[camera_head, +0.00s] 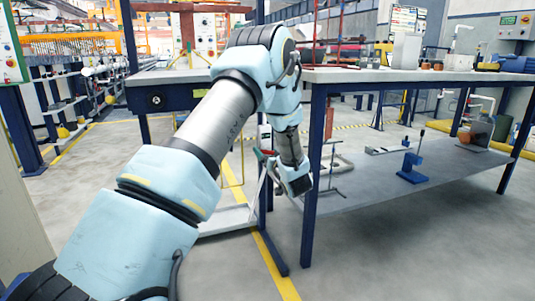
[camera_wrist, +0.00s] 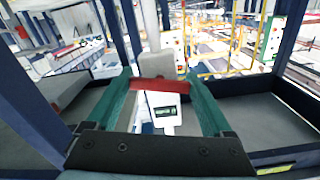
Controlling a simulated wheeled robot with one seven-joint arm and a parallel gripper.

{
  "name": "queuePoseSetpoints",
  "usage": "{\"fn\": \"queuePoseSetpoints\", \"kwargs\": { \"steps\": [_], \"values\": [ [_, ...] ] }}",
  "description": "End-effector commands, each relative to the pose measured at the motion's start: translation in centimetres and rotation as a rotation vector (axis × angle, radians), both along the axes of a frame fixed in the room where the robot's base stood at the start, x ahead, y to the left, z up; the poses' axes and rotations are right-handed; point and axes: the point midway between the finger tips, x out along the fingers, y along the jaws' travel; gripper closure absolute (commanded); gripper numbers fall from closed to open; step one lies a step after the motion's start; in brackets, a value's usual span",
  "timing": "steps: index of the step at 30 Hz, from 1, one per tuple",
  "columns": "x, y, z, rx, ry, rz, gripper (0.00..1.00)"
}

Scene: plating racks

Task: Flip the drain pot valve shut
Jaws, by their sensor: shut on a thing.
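In the wrist view, a short red bar (camera_wrist: 160,86), which looks like the valve handle, lies crosswise between the two green fingers of my gripper (camera_wrist: 156,82). The fingers close on its ends. Just beyond it are a grey upright body (camera_wrist: 161,65) and a white piece with a small dark display (camera_wrist: 164,112); I cannot tell which part is the drain pot. In the head view, my gripper (camera_head: 264,158) is low beside the table's front leg, with a bit of red at its tip. My wrist hides most of the valve there, so its angle is unclear.
A workbench (camera_head: 420,76) with dark blue legs (camera_head: 316,150) stands close to the right of my forearm. Its lower shelf (camera_head: 400,185) carries a blue clamp-like tool (camera_head: 412,168). Yellow lines mark the open floor (camera_head: 360,265).

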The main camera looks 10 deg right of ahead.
Motion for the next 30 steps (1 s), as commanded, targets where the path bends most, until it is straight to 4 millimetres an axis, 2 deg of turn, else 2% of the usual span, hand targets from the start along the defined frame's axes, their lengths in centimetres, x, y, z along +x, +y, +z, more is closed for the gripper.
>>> {"fn": "queuePoseSetpoints", "kwargs": {
  "steps": [5,15,24,25,28,30],
  "values": [
    [-0.04,0.00,-0.06,-0.011,-0.001,0.000,0.71],
    [-0.06,0.01,-0.12,-0.244,-0.032,0.001,0.71],
    [-0.07,0.00,-0.05,-0.259,-0.032,0.000,0.71],
    [-0.07,0.01,-0.06,-0.259,-0.032,0.000,0.13],
    [-0.06,0.00,-0.05,-0.259,-0.032,0.000,0.02],
    [-0.05,0.00,-0.04,-0.258,-0.032,0.000,0.00]
  ]
}}
